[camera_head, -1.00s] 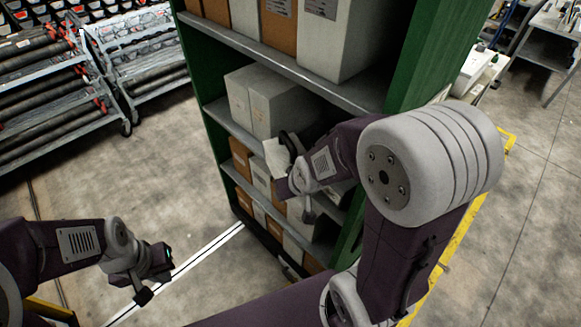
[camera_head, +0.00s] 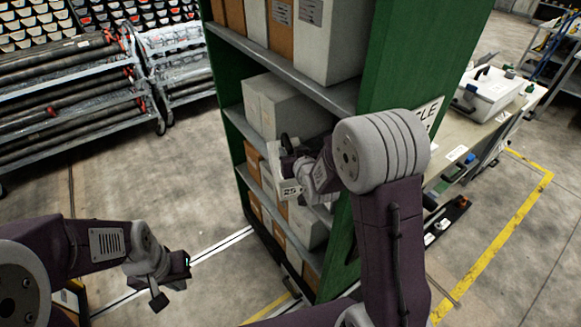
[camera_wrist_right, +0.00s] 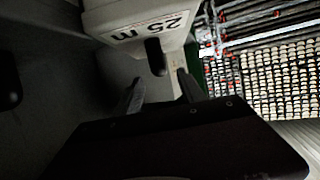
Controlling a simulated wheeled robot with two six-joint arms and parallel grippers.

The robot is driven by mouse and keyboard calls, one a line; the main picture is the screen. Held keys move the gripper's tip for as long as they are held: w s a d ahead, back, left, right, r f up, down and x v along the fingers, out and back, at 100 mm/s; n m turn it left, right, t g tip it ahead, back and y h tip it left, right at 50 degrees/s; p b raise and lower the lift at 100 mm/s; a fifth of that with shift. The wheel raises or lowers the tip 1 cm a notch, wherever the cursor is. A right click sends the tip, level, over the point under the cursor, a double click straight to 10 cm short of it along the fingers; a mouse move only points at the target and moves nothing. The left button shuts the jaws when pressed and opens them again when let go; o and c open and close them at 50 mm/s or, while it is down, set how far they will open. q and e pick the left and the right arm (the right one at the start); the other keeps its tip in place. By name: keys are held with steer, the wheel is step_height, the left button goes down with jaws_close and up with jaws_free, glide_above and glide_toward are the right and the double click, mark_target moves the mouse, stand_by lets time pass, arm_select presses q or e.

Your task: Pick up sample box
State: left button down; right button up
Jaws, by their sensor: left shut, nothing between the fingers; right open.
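A pale box marked "25 M" (camera_wrist_right: 150,28) fills the upper part of the right wrist view. In the head view a pale face marked "25" (camera_head: 289,189) shows beside my right gripper (camera_head: 287,152) at the green shelf. My right gripper is open; in its wrist view its fingers (camera_wrist_right: 160,88) are just below the box, and I cannot tell whether they touch it. Larger pale boxes (camera_head: 283,106) stand on the middle shelf behind. My left gripper (camera_head: 174,279) is shut and empty, low above the floor at the left, away from the shelf.
The green shelf unit (camera_head: 415,55) holds grey and orange boxes on several levels. A table (camera_head: 462,140) with a white case (camera_head: 487,95) stands to its right. Racks of dark tubes (camera_head: 75,85) stand at the back left. Floor between is clear.

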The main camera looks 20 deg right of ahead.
mark_target(290, 148)
steer(key=p+x, duration=0.2)
steer(key=x, duration=0.3)
steer(key=shift+w+f, duration=0.15)
steer(key=shift+w, duration=0.05)
steer(key=shift+w+f, duration=0.1)
steer(key=shift+c, duration=0.9)
jaws_close()
stand_by(0.3)
